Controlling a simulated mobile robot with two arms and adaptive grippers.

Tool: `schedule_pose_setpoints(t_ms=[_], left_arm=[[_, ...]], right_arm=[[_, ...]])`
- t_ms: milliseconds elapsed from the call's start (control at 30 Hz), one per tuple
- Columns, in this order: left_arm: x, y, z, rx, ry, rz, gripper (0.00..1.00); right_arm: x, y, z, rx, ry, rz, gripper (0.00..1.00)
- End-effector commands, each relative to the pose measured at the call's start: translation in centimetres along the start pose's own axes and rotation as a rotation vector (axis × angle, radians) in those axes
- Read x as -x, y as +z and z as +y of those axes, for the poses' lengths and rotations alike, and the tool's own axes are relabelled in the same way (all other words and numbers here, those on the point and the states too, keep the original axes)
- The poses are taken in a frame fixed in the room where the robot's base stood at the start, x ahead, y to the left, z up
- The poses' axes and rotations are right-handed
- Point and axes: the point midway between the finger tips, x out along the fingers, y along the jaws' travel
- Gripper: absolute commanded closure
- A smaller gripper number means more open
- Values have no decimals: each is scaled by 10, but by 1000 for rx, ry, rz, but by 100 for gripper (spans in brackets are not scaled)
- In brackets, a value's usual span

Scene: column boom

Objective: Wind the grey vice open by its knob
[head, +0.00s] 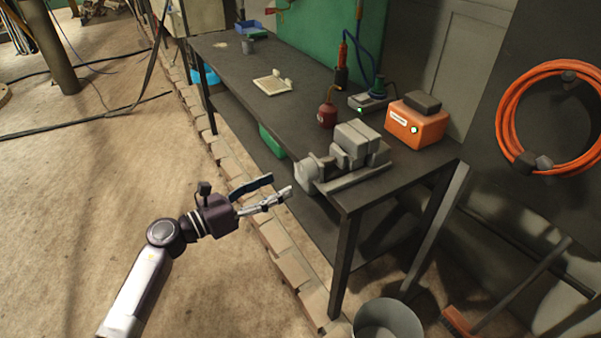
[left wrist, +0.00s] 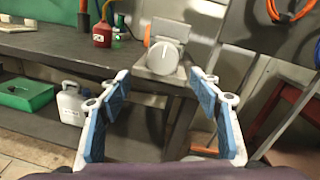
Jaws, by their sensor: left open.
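The grey vice (head: 358,149) stands on the near right end of the dark workbench. Its round knob (head: 307,173) faces left, past the bench's front edge. My left gripper (head: 281,188) is open and empty, a short way left of the knob and apart from it. In the left wrist view the knob (left wrist: 163,58) shows face-on with a pale line across it, beyond and between the blue-padded fingers of the left gripper (left wrist: 160,110). The vice body (left wrist: 170,28) is partly hidden behind the knob there. My right gripper is not in view.
The workbench (head: 225,65) also carries an orange box (head: 417,122), a red oil can (head: 327,114) and a soldering set (head: 372,100). A grey bucket (head: 388,320) stands on the floor by the bench leg.

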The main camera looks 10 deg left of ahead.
Motion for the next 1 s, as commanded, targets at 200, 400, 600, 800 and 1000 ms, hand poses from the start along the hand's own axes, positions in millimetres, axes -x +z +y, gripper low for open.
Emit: schedule_pose_setpoints(t_ms=[200,400,600,800,1000], left_arm=[[-20,10,-8,-79,-23,13,42],[-54,9,-8,-74,-22,12,42],[-75,8,-8,-74,-20,13,42],[-80,6,-7,-74,-20,15,42],[-79,6,-8,-74,-20,14,49]], right_arm=[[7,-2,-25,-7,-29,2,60],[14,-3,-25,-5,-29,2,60],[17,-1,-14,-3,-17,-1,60],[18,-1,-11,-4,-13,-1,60],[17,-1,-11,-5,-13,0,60]])
